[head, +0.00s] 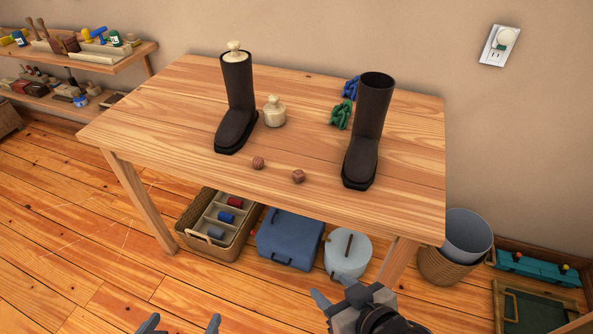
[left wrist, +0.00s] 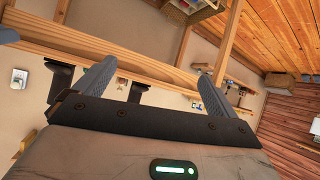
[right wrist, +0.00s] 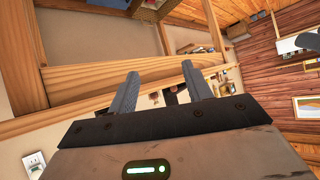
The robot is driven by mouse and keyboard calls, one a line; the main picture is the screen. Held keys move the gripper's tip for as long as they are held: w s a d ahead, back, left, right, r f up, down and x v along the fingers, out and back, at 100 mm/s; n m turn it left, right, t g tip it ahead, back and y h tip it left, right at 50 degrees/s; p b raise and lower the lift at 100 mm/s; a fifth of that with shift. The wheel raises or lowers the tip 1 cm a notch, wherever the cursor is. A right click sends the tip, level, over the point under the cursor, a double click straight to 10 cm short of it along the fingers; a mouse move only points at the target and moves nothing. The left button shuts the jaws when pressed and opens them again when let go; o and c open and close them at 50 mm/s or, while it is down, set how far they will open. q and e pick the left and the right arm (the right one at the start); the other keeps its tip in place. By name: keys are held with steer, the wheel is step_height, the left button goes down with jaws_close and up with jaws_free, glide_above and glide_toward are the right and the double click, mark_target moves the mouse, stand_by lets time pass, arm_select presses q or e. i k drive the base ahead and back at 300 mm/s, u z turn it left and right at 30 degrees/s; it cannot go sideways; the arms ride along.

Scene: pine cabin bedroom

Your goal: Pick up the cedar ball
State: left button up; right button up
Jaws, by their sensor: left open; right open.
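Two small reddish-brown balls lie near the front edge of the wooden table (head: 180,110) in the head view. One ball (head: 258,163) is left, in front of the left boot; the other ball (head: 298,176) is a little to the right and looks more faceted. I cannot tell which is the cedar one. My left gripper (head: 182,324) is open and empty at the bottom edge, below and in front of the table. My right gripper (head: 334,288) is open and empty, low in front of the table. Both wrist views show spread fingers and no ball between them.
A left boot (head: 237,105) with a cream knob in its top, a cream stopper (head: 274,112), green rope (head: 341,116), blue rope (head: 351,87) and a right boot (head: 369,130) stand on the table. A basket (head: 187,232), blue box (head: 290,240) and round tin (head: 348,254) sit underneath.

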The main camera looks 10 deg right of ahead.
mark_target(298, 175)
steer(key=u, duration=2.6)
steer(key=k, duration=0.8)
steer(key=z, duration=1.5)
steer(key=i, duration=0.5)
